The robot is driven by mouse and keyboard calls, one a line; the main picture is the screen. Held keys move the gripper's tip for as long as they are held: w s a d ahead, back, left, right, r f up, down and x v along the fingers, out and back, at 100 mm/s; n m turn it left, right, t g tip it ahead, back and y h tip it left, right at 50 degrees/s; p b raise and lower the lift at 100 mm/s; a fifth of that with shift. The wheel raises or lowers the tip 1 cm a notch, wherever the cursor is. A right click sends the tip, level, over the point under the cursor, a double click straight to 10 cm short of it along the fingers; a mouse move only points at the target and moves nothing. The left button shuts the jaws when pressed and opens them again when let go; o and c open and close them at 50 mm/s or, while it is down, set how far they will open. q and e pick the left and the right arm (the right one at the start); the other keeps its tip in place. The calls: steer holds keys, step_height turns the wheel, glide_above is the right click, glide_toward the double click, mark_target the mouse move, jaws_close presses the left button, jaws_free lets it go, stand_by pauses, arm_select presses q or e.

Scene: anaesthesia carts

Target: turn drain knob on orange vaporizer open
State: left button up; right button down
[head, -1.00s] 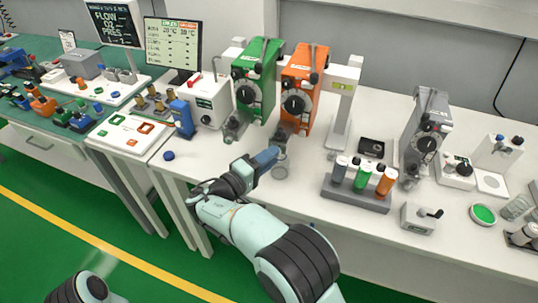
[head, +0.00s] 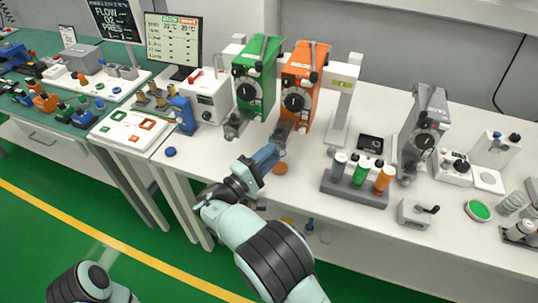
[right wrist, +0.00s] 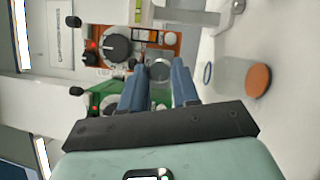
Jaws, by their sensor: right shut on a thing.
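The orange vaporizer (head: 308,62) stands on the white bench with its black dial facing me. It also shows sideways in the right wrist view (right wrist: 171,38). My right gripper (head: 274,152) reaches up to its lower front. In the right wrist view, the blue fingers (right wrist: 160,76) lie on either side of a round grey drain knob (right wrist: 160,70). The gripper is shut on this knob, which the fingers hide in the head view. A clear jar (right wrist: 231,76) with an orange disc-like end is beside the fingers; the orange also shows in the head view (head: 280,169). My left gripper is out of view.
The green vaporizer (head: 255,72) stands close on the left. A white post (head: 343,105) and a rack of coloured bottles (head: 352,190) are on the right, with a grey vaporizer (head: 424,130) beyond. A blue cap (head: 170,152) lies near the bench's left edge.

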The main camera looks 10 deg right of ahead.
steer(key=c, duration=0.8)
jaws_free()
steer(key=b+v, duration=0.1)
steer(key=v, duration=1.2)
steer(key=shift+s+a, duration=0.1)
steer(key=shift+a, duration=0.1)
